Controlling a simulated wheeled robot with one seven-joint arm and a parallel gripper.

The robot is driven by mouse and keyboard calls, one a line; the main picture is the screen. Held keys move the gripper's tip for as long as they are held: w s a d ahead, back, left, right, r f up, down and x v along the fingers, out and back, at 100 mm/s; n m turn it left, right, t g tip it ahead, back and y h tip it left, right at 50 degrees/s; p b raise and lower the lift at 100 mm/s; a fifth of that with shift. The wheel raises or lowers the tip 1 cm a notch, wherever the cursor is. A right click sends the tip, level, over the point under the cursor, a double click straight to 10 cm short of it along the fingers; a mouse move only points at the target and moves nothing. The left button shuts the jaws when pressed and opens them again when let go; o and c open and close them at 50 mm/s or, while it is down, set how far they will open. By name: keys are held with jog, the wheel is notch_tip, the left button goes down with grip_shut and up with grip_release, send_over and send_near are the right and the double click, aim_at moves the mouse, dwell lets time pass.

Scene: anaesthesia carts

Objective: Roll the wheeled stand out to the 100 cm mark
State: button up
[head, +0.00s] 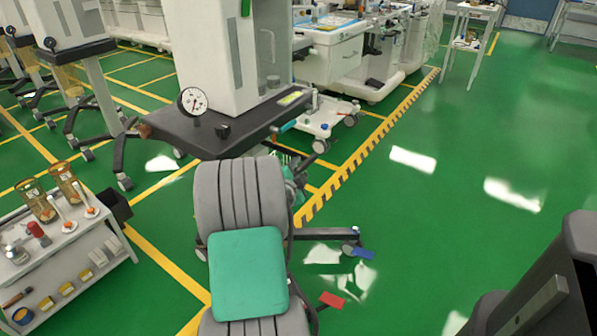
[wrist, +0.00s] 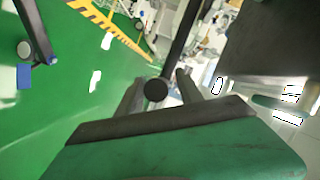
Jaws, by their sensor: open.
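The wheeled stand has a dark flat top (head: 215,128) carrying a tall white unit and a round gauge. A dark leg (head: 325,234) with a caster reaches right below it; a similar leg (wrist: 33,30) shows at the left of the wrist view. My gripper (wrist: 158,92) is open. A dark rod with a round end (wrist: 155,90) appears between its fingers; I cannot tell whether they touch it. In the head view my arm mostly hides the gripper and lower stand. A blue marker (head: 362,253) and a red marker (head: 331,299) lie low nearby. No 100 cm label is readable.
A yellow-black striped line (head: 365,150) runs along the green floor. Open floor (head: 450,220) lies to its right. A white shelf cart (head: 62,250) stands at left. Other carts and machines (head: 335,50) crowd behind the stand. A small white trolley (head: 470,35) stands far back.

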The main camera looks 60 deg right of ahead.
jog(key=shift+c, duration=0.3)
grip_shut()
jog(key=shift+a, duration=0.1)
dwell(0.9)
